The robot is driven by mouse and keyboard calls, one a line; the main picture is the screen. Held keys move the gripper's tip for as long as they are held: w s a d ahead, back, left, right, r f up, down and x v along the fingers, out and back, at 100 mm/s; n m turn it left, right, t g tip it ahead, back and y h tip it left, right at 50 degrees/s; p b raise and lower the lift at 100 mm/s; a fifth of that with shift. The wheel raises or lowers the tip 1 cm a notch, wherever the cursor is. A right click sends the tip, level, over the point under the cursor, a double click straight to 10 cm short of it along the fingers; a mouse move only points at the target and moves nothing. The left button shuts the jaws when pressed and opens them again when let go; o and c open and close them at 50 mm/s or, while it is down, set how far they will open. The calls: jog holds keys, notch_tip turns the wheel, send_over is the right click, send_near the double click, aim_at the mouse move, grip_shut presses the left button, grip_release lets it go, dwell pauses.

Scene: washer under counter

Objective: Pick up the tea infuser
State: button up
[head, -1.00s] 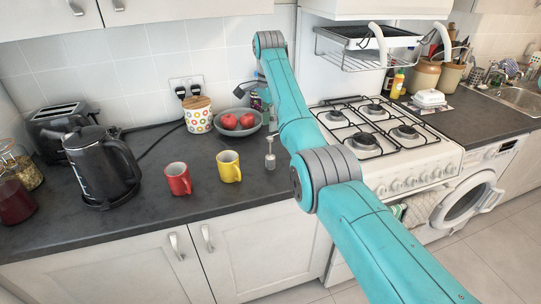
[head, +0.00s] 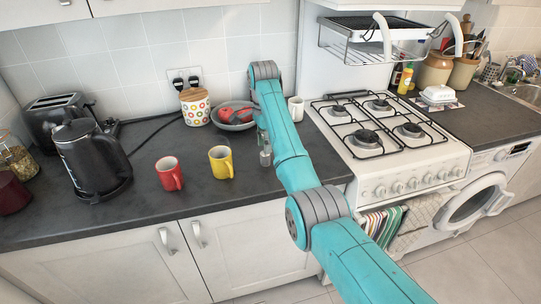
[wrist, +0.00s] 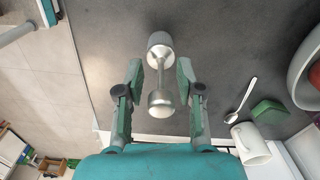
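The tea infuser (wrist: 160,52) is a silvery metal piece with a wide end, a thin stem and a rounded knob. In the wrist view it lies between the two fingers of my gripper (wrist: 160,75), with a small gap showing on each side. My gripper is open around it. In the head view the infuser (head: 265,156) stands on the dark counter (head: 215,200) right of the yellow mug (head: 221,162), close beside my arm. My arm hides most of the gripper there.
The red mug (head: 169,174) stands left of the yellow one. A grey bowl with red fruit (head: 236,115) is behind. A white mug (wrist: 250,143), a spoon (wrist: 241,101) and a green block (wrist: 268,113) lie to the right in the wrist view. The gas hob (head: 385,125) is right.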

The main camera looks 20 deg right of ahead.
jog(key=shift+d, duration=0.1)
grip_shut()
jog(key=shift+r, duration=0.15)
